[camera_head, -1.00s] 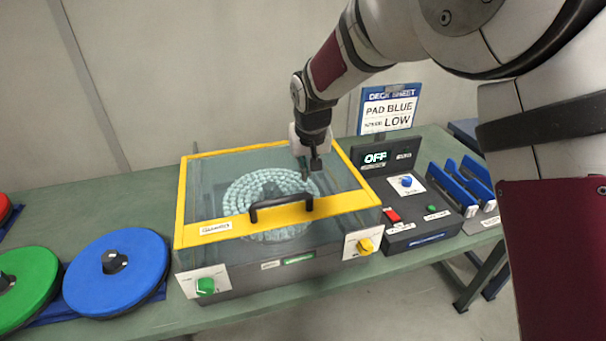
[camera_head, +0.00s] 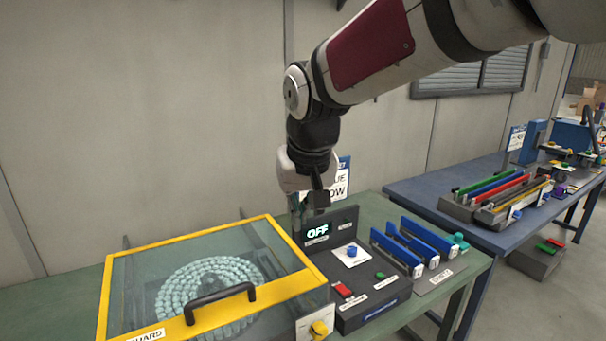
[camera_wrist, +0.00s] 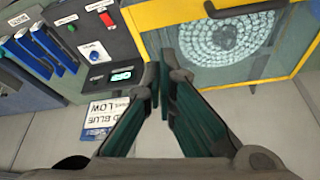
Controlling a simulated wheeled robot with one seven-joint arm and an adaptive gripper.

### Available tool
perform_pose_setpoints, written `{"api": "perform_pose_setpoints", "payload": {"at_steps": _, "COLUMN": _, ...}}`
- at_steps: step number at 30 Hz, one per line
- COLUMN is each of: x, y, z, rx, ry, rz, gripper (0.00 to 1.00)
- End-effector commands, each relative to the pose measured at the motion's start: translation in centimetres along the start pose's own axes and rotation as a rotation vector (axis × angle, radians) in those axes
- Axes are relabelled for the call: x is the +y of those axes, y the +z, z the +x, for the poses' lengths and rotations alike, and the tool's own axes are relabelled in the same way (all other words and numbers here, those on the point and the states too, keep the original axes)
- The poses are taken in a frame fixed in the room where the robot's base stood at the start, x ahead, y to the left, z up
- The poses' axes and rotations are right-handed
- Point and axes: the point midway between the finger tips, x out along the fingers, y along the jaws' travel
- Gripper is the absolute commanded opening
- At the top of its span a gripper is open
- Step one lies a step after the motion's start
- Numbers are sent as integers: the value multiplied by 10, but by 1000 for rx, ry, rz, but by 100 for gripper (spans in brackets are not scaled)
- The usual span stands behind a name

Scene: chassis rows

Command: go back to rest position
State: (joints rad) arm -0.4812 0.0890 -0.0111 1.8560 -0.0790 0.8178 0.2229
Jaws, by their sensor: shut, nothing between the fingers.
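My gripper (camera_head: 310,203) hangs from the bent arm in the head view, pointing down above the back of the bench, near the back right corner of the yellow-framed guard box (camera_head: 272,238). In the wrist view my gripper (camera_wrist: 161,88) shows its two dark green fingers with their tips together and nothing between them. It is apart from the box and from the control panel (camera_head: 366,300), as far as I can tell. The panel's display (camera_head: 317,232) reads OFF. The gripper partly hides the sign (camera_head: 341,181) behind it.
The box's clear lid is shut over a ring of pale beads (camera_head: 205,285); its black handle (camera_head: 220,302) is at the front. Blue upright plates (camera_head: 410,245) stand right of the panel. A second blue table (camera_head: 440,190) with racks stands farther right. Air above the bench is free.

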Motion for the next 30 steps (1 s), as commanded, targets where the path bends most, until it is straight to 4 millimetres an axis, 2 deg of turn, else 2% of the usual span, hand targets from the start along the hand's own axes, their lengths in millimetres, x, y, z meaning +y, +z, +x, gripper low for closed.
{"api": "perform_pose_setpoints", "payload": {"at_steps": 1, "x": 20, "y": 14, "z": -18, "rx": 12, "ry": 8, "rz": 24, "gripper": 0}}
{"api": "perform_pose_setpoints", "payload": {"at_steps": 6, "x": 72, "y": 66, "z": -60, "rx": 37, "ry": 34, "rz": 89, "gripper": 0}}
{"api": "perform_pose_setpoints", "payload": {"at_steps": 12, "x": 113, "y": 140, "z": -95, "rx": 66, "ry": 70, "rz": 161, "gripper": 0}}
{"api": "perform_pose_setpoints", "payload": {"at_steps": 18, "x": 133, "y": 212, "z": -110, "rx": 92, "ry": 106, "rz": 224, "gripper": 0}}
{"api": "perform_pose_setpoints", "payload": {"at_steps": 21, "x": 137, "y": 236, "z": -111, "rx": 100, "ry": 119, "rz": 243, "gripper": 0}}
{"api": "perform_pose_setpoints", "payload": {"at_steps": 25, "x": 138, "y": 254, "z": -110, "rx": 107, "ry": 130, "rz": 258, "gripper": 0}}
{"api": "perform_pose_setpoints", "payload": {"at_steps": 30, "x": 139, "y": 259, "z": -110, "rx": 108, "ry": 132, "rz": 261, "gripper": 0}}
